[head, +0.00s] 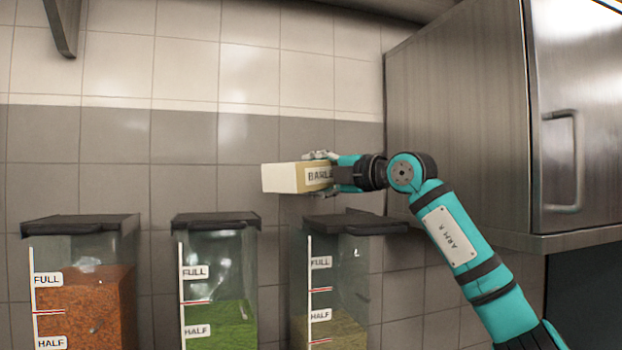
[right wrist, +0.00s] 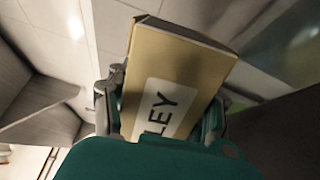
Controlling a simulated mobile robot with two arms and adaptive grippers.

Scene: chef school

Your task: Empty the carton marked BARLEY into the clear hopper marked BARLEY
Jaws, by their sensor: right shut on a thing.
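The carton (head: 290,178) is a cream and tan box with a label that reads "BARL", partly covered by the fingers. It lies on its side in the air, its pale end to the left. My right gripper (head: 325,172) is shut on it. In the right wrist view the carton (right wrist: 180,75) shows "LEY" between the fingers. Below stands a clear hopper (head: 345,270) with FULL and HALF marks and beige grain up to about the HALF label. No BARLEY mark shows on it. No grain is seen falling. My left gripper is not in view.
Two more clear hoppers stand to the left, one with orange-red contents (head: 95,300) and one with green (head: 225,320). All have dark lids; the right hopper's lid (head: 355,223) juts right. A steel cabinet (head: 460,130) hangs close beside my right arm. The tiled wall is behind.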

